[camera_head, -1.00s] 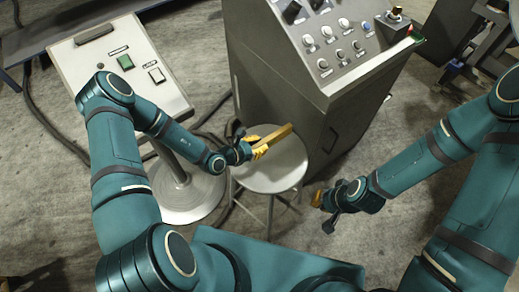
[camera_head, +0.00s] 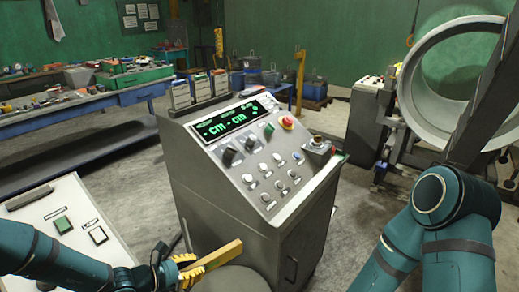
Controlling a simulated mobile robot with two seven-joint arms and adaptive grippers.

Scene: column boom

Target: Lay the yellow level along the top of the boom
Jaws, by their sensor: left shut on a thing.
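The yellow level (camera_head: 215,261) is a short yellow bar at the bottom of the head view, tilted up to the right. My left gripper (camera_head: 186,270) comes in from the lower left and is shut on the level, in front of the grey console's lower part. Just the upper part of my right arm shows at the lower right; its gripper is out of the picture. I cannot make out the boom for sure in this view.
The grey control console (camera_head: 215,195) with its lit display stands in the middle. A smaller white panel (camera_head: 75,215) is at the lower left, and a round stool top (camera_head: 232,281) lies below the level. A large grey ring (camera_head: 410,90) stands at the right. Benches (camera_head: 90,117) line the back left.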

